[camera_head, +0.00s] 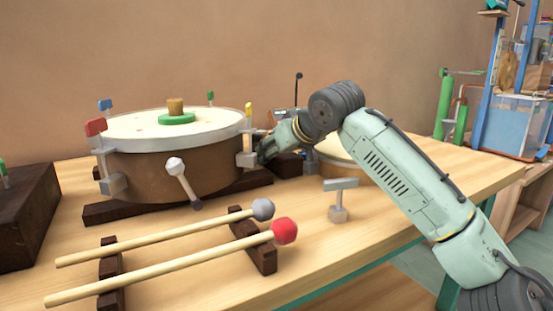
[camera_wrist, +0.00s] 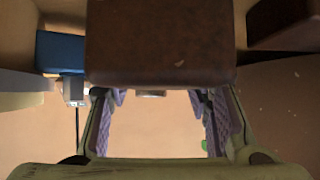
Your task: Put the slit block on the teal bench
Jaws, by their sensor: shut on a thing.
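My gripper (camera_head: 266,150) is at the right side of the large drum, partly hidden by my wrist. In the wrist view a brown block (camera_wrist: 160,45), which I take for the slit block, fills the space at my fingertips (camera_wrist: 160,96), and the gripper is shut on it. Its slit does not show. In the head view a dark block (camera_head: 288,166) shows just beyond and below my gripper; I cannot tell whether it is the same one. The wooden-topped bench (camera_head: 385,208) has a teal frame at its edge and leg.
The large drum (camera_head: 170,165) stands close left of my gripper, with coloured lugs. A smaller drum (camera_head: 335,155) sits behind my arm. Mallets with grey (camera_head: 263,209) and red (camera_head: 285,231) heads lie on dark rests in front. A grey T-shaped piece (camera_head: 340,200) stands nearby; bench top right is clear.

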